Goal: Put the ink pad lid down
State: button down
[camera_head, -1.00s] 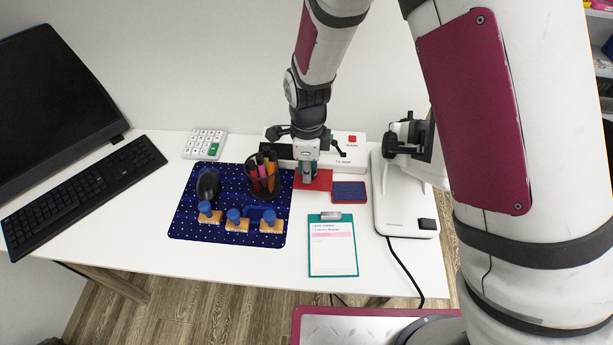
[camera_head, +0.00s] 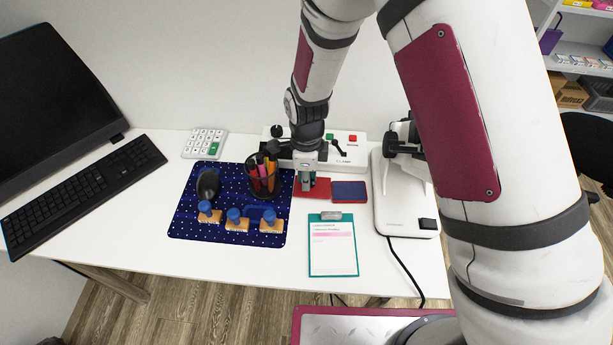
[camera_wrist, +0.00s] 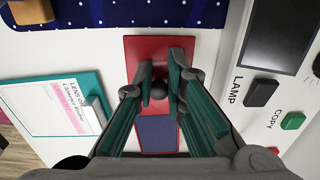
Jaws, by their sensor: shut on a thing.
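The ink pad lid (camera_head: 321,189) is a flat red plate just left of the ink pad, at or very near the white table; I cannot tell if it touches. My gripper (camera_head: 307,186) points down over it. In the wrist view, the fingertips (camera_wrist: 160,88) are closed around a dark knob on the red lid (camera_wrist: 145,50). The ink pad (camera_head: 349,192) is blue with a red rim and lies open. It also shows in the wrist view (camera_wrist: 157,134), partly hidden by the fingers.
Left of the lid, a pen cup (camera_head: 262,182) and several blue-handled stamps (camera_head: 236,218) stand on a dotted mat (camera_head: 190,226). A clipboard (camera_head: 333,250) lies in front, a button box (camera_head: 350,158) behind, and a white device base (camera_head: 400,213) at right.

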jog(key=shift+f, duration=0.2)
jog(key=c, duration=1.6)
grip_release()
jog(key=shift+c, duration=0.2)
jog(key=shift+r, duration=0.1)
notch_tip(320, 180, up, 13)
jog(key=shift+p, duration=0.35)
